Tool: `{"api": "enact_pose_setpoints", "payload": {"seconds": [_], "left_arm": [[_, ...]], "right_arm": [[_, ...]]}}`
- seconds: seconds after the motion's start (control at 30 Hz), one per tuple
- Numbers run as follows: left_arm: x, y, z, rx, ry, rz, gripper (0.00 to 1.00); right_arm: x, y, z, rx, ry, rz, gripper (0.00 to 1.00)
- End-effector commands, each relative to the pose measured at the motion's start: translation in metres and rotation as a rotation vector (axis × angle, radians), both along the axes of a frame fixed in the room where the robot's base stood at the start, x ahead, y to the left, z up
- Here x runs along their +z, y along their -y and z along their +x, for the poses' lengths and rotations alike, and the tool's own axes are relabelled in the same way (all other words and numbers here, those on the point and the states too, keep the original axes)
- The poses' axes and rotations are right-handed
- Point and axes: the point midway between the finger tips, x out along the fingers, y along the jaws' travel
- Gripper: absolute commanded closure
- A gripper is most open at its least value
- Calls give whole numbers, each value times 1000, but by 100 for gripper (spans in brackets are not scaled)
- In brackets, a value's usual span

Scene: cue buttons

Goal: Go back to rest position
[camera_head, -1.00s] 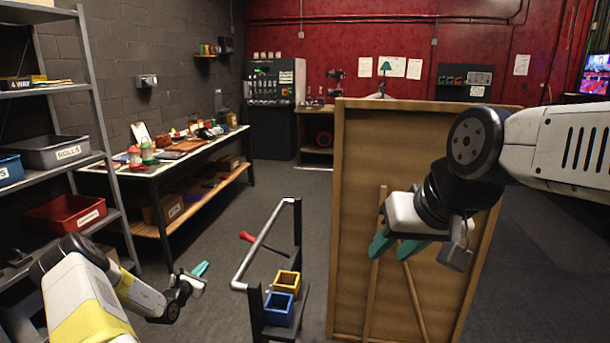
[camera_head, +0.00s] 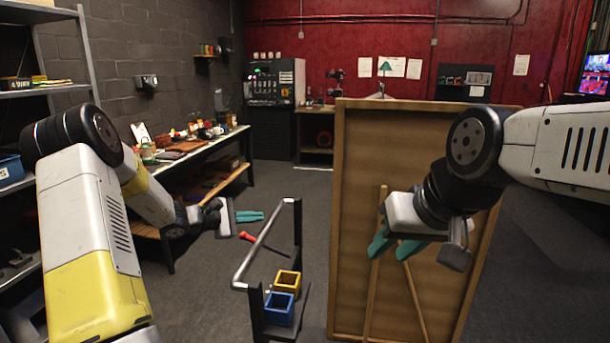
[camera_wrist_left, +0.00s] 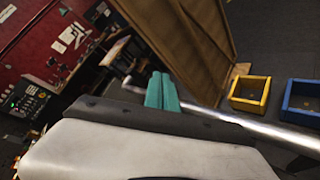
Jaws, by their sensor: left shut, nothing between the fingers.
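My left gripper (camera_head: 251,216) has teal fingers that are shut with nothing between them. It is in the air to the left of the metal rail, and its fingers also show in the left wrist view (camera_wrist_left: 161,92). My right gripper (camera_head: 396,246) hangs in front of the wooden panel, its teal fingers pointing down and left with a gap between them.
A metal rail (camera_head: 262,243) on dark posts stands in front, with a yellow bin (camera_head: 287,281) and a blue bin (camera_head: 279,309) beside it. A red-handled lever (camera_head: 247,236) is behind it. A wooden panel (camera_head: 350,150) stands right. A workbench (camera_head: 215,146) and shelf (camera_head: 45,88) are left.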

Motion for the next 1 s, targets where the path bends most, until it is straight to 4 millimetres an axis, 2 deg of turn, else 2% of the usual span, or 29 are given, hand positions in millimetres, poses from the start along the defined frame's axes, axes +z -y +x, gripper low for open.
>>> {"api": "enact_pose_setpoints", "payload": {"seconds": [0.03, 0.2, 0.3, 0.4, 0.57, 0.7, 0.83, 1.0], "left_arm": [[23, 19, -18, -76, 26, 76, 100], [72, 61, -90, -306, 94, 332, 100], [94, 75, -135, -422, 139, 485, 100], [112, 81, -180, -519, 186, 639, 100], [133, 76, -248, -643, 271, 887, 100], [145, 61, -302, -716, 353, 1099, 100], [151, 41, -340, -752, 427, 1275, 100], [154, 22, -369, -767, 497, 1427, 100]], "right_arm": [[0, 0, 0, 0, 0, 0, 64], [0, 0, 0, 0, 0, 0, 64], [0, 0, 0, 0, 0, 0, 64], [0, 0, 0, 0, 0, 0, 64], [0, 0, 0, 0, 0, 0, 64], [0, 0, 0, 0, 0, 0, 64], [0, 0, 0, 0, 0, 0, 64], [0, 0, 0, 0, 0, 0, 64]]}}
